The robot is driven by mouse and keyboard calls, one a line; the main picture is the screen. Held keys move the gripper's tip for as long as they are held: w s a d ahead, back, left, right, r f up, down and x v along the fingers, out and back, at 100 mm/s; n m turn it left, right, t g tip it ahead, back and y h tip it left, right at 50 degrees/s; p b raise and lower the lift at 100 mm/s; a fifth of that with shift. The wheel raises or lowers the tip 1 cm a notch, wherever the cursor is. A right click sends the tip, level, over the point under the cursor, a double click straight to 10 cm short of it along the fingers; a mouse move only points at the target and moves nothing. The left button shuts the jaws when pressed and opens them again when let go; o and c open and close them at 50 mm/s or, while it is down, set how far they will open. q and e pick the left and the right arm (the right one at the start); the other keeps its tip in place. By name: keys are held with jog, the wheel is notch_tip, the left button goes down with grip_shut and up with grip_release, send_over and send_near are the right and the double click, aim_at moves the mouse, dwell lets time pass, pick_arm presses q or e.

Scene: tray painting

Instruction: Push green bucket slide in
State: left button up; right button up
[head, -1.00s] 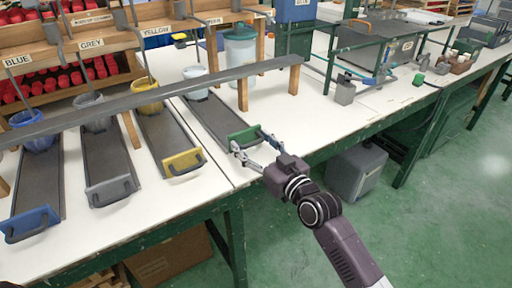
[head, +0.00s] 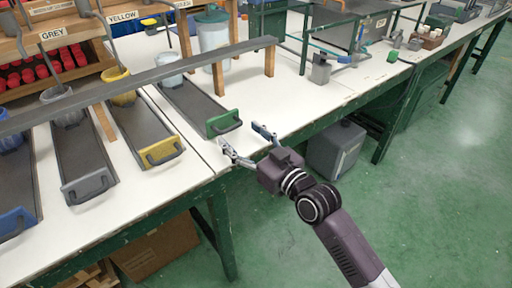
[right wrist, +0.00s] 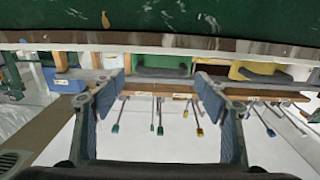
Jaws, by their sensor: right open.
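The slide with the green front panel (head: 219,123) lies on the white table, with its dark handle facing the table's front edge. A pale, whitish bucket (head: 170,72) is at its far end under the long rail; I see no clearly green bucket. My right gripper (head: 246,142) is open and empty, in front of the green panel and a little apart from its handle. In the right wrist view the green panel (right wrist: 165,60) shows upside down between the two spread fingers (right wrist: 161,88). My left gripper is not in view.
Slides with a yellow panel (head: 162,152), a grey panel (head: 88,188) and a blue panel (head: 14,223) lie to the left. The rail (head: 150,75) crosses above the slides. A green-lidded container (head: 214,38) stands behind. The table's front edge is near my gripper.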

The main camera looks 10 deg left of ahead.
jog(key=v, duration=0.6)
jog(key=shift+s+d, duration=0.25)
jog(key=shift+d, duration=0.1)
jog(key=shift+f, duration=0.1)
